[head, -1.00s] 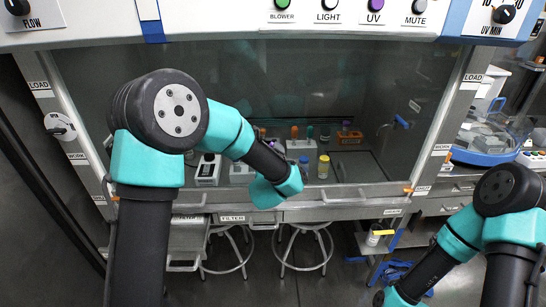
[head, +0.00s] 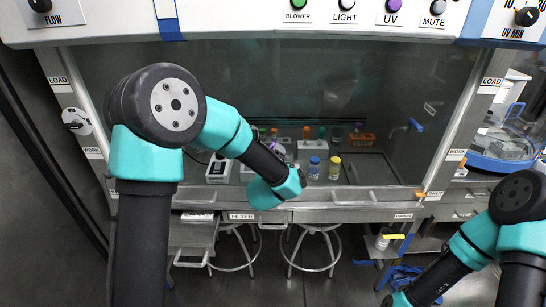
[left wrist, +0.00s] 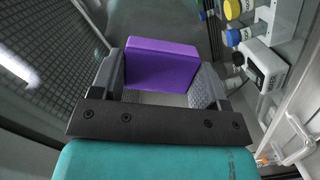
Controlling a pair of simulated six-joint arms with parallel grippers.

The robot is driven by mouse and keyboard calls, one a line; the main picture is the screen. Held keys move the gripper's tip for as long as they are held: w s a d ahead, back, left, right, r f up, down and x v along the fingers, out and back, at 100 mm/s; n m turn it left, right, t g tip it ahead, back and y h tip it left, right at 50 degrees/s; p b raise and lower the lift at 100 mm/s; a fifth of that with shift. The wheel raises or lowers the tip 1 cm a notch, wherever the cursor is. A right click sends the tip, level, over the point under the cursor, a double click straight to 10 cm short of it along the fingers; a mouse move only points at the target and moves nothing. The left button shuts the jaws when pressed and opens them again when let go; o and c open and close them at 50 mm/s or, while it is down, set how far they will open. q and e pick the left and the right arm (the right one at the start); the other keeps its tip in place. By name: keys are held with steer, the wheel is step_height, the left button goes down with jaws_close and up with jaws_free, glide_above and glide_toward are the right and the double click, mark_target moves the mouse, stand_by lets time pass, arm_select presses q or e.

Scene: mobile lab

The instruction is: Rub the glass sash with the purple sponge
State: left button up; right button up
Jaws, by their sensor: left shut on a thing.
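The glass sash (head: 290,85) is the broad dark pane across the front of the cabinet in the head view. A metal rail with handles runs along its bottom. The purple sponge (left wrist: 160,62) is a block between the two fingers of my left gripper (left wrist: 158,97) in the left wrist view, and the gripper is shut on it. In the head view my left arm reaches in front of the sash's lower middle. I cannot tell whether the sponge touches the glass. My right gripper is out of view.
Behind the glass stand vials with blue (head: 314,168) and yellow caps (head: 335,167), white devices (head: 220,168) and an orange rack (head: 362,141). Stools (head: 313,250) stand under the bench. A control panel (head: 365,17) lies above the sash. A blue-lidded device (head: 500,140) is at right.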

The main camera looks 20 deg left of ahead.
arm_select(q)
steer(key=shift+s+d, duration=0.25)
steer(key=shift+s, duration=0.65)
steer(key=shift+s+d, duration=0.25)
steer(key=shift+s, duration=0.65)
steer(key=shift+s+d, duration=0.25)
steer(key=shift+s, duration=0.65)
steer(key=shift+s+d, duration=0.2)
steer(key=shift+s, duration=0.55)
steer(key=shift+s+d, duration=0.15)
steer(key=shift+s, duration=0.55)
